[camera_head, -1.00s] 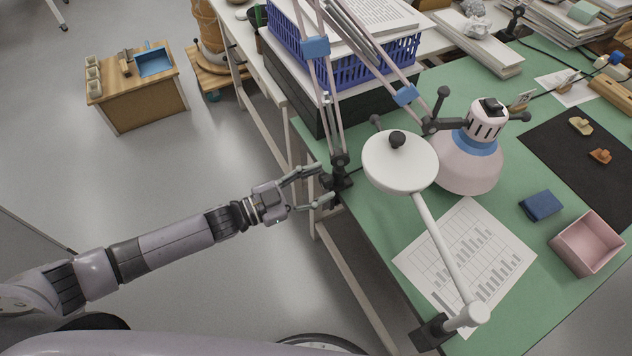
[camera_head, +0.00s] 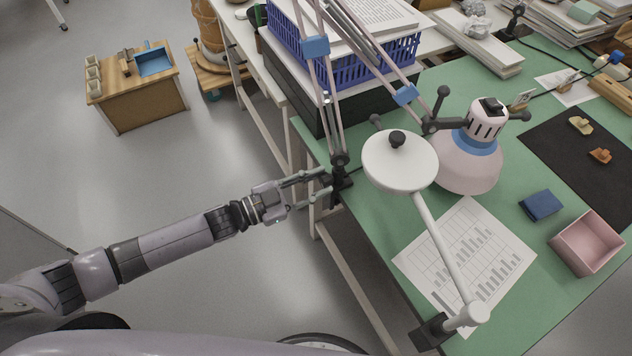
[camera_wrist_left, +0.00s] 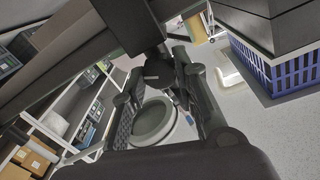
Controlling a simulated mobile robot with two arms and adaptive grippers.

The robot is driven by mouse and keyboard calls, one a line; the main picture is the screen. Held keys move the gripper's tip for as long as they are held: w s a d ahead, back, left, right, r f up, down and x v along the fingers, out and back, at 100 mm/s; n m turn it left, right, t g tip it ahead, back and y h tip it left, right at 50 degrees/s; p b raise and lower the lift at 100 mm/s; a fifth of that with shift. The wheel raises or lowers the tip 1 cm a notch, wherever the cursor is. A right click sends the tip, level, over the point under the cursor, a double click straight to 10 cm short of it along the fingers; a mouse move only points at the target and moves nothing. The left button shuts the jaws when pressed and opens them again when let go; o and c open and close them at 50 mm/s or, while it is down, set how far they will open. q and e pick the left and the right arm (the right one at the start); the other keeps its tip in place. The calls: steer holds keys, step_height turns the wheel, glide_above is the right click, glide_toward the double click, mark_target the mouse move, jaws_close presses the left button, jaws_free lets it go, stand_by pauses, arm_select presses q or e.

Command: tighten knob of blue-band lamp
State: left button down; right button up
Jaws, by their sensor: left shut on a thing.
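The blue-band lamp has a pale pink shade (camera_head: 466,168) with a blue band, and blue bands on its thin double arms (camera_head: 316,47). Its black clamp (camera_head: 341,176) grips the left edge of the green table. My left gripper (camera_head: 327,183) is at the clamp's outer side, its fingers closed on the dark clamp knob. In the left wrist view, the knob (camera_wrist_left: 158,74) shows between the fingertips of my left gripper (camera_wrist_left: 162,84); they partly hide it. My right gripper is not in view.
A white round-headed lamp (camera_head: 400,165) stands in front, its arm crossing a printed sheet (camera_head: 480,235). A blue basket (camera_head: 345,50) stands behind the clamp. Open floor is left of the table.

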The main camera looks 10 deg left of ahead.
arm_select(q)
steer(key=shift+m, duration=0.6)
steer(key=c, duration=1.2)
jaws_free()
steer(key=shift+c, duration=0.2)
steer(key=shift+a, duration=0.1)
steer(key=v, duration=1.2)
